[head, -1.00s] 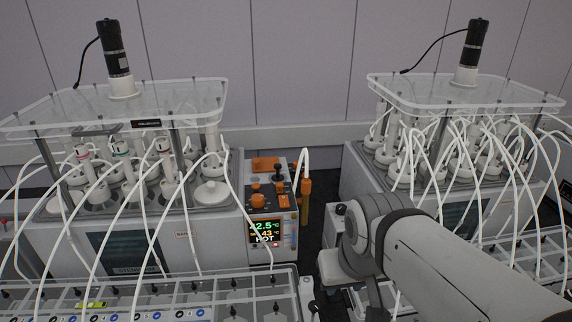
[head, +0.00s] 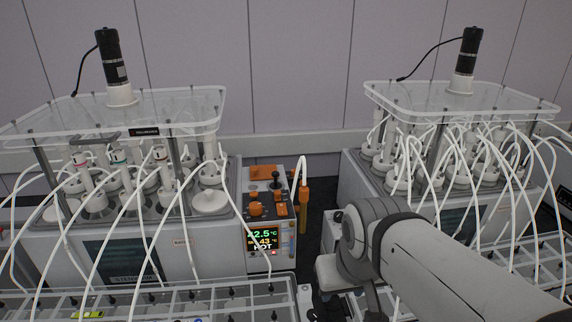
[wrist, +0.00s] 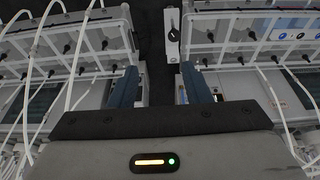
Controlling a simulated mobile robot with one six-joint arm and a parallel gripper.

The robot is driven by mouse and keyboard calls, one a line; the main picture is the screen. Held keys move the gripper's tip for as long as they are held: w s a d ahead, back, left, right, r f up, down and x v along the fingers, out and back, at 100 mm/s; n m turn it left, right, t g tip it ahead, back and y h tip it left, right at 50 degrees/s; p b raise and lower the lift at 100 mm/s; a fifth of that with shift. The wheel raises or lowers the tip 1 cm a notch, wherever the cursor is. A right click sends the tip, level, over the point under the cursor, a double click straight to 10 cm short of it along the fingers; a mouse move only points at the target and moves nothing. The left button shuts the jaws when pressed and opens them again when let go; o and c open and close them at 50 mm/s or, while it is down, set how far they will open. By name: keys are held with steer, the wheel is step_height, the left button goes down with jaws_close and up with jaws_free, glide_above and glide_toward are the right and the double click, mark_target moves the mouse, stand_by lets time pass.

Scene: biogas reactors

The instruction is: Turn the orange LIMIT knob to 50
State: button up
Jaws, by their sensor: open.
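The heater control box (head: 284,228) stands at the right end of the left reactor bath. Its top panel carries several orange knobs, including a front one (head: 255,209) and one on the right (head: 281,210). The labels are too small to read, so I cannot tell which is LIMIT or its setting. A lit display (head: 264,238) reads about 22.5 and 43 °C with HOT below. My gripper (wrist: 157,80) is open and empty in the wrist view, its two dark blue fingers apart. In the head view it is hidden below my arm. No orange knob shows in the wrist view.
The left bath's clear lid (head: 150,110) and white tubes (head: 232,205) crowd the box's left. Tube racks (head: 200,295) line the front.

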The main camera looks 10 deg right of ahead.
steer(key=shift+o, duration=0.2)
steer(key=w+r+n+p, duration=0.1)
steer(key=w+r, duration=0.4)
steer(key=w, duration=0.3)
steer(key=w+r+n+p, duration=0.1)
steer(key=w+r+n, duration=0.1)
steer(key=w+r, duration=0.3)
steer(key=w, duration=0.3)
steer(key=shift+w+r+g, duration=0.35)
steer(key=shift+w+g, duration=0.05)
steer(key=n+g+p, duration=0.3)
steer(key=n+p, duration=0.3)
steer(key=n, duration=0.4)
glide_above(295, 170)
step_height(295, 170, down, 7)
steer(key=shift+s+r, duration=0.1)
steer(key=shift+r, duration=0.05)
steer(key=shift+f, duration=4.25)
steer(key=c, duration=1)
